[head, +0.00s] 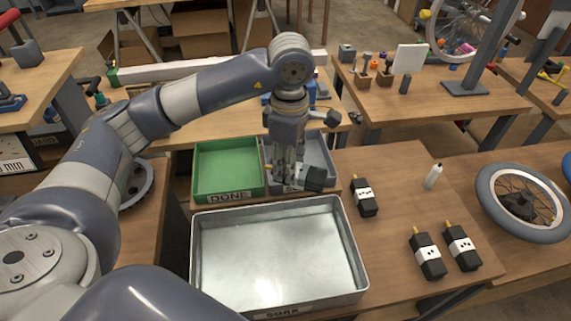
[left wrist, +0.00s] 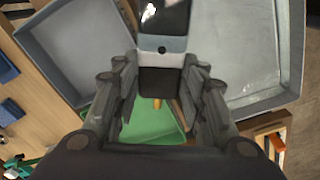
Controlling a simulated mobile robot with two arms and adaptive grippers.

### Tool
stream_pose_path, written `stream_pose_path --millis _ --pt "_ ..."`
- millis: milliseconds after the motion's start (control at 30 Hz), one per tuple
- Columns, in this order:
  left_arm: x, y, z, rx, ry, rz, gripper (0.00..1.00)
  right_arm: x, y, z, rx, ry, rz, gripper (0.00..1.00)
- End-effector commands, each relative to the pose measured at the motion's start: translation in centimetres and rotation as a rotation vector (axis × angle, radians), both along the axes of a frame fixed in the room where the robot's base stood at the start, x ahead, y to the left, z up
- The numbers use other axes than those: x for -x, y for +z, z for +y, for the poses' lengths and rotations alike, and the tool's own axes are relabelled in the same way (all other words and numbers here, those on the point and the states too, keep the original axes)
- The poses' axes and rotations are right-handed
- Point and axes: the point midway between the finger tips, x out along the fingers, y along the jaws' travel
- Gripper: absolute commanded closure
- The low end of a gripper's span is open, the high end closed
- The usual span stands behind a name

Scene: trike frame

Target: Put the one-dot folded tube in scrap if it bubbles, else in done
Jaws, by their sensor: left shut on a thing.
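My left gripper (head: 286,168) is shut on the one-dot folded tube (head: 315,178), a black bundle with a white band. It holds the tube sideways above the front of the grey bin (head: 323,152), whose label is partly hidden. In the left wrist view the tube (left wrist: 161,82) lies between the fingers, with one dot on its band and a yellow tip. The green bin (head: 228,165) labelled DONE is just left. The metal tray (head: 280,255) labelled SOAK is in front and holds clear water. I see no bubbles. My right gripper is out of view.
Three other folded tubes stay on the table: one (head: 364,196) right of the bins, two (head: 427,256) (head: 462,248) farther right. A white bottle (head: 433,177) stands behind them. A spoked wheel (head: 522,202) lies at the right.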

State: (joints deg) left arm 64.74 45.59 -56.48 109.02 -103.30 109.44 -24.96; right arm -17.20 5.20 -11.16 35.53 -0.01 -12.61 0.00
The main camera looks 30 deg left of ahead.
Motion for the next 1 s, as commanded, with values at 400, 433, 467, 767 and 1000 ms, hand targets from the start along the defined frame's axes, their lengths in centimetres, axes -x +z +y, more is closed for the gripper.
stream_pose_path --millis 400,433,467,767,1000 --pt "-3.4 -0.1 1.5 0.008 0.696 -0.007 0.93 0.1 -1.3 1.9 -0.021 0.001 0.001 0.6" --pt "-3.6 -0.1 1.6 0.009 0.743 -0.007 0.93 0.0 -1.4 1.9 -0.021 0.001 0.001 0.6" --pt "-3.8 -0.1 1.7 0.009 0.789 -0.008 0.93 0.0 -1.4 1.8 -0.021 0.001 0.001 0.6" --pt "-5.8 -0.1 2.8 0.015 1.245 -0.007 0.93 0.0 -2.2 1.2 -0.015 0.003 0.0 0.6" --pt "-7.2 0.0 3.7 0.019 1.607 -0.006 0.93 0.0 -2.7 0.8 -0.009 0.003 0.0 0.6"
